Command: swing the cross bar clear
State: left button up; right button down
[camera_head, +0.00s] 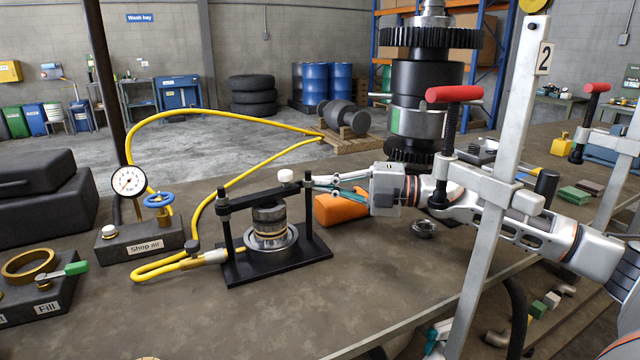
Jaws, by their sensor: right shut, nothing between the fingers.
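The dark cross bar (256,197) lies across the tops of two posts on a black press stand, over a ringed cylindrical part (269,222) in a round seat. A white knob (286,176) stands at the bar's right part. My right gripper (318,186) reaches in from the right at bar height, shut and empty. Its fingertips are close to the right post and the bar's right end; I cannot tell whether they touch. A teal and white piece (436,338) at the bottom, below the table's front edge, looks like part of my left gripper; most of it is hidden.
An orange block (340,207) sits behind the right post. A yellow hose (185,265) runs to the stand's left side. A shop-air block (142,246) with a gauge stands left. A tall clamp frame (497,190) rises at right. The table front is bare.

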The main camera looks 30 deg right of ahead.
jog(key=shift+w, duration=0.25)
jog(key=shift+w+n+g+y, duration=0.3)
jog(key=shift+g, duration=0.1)
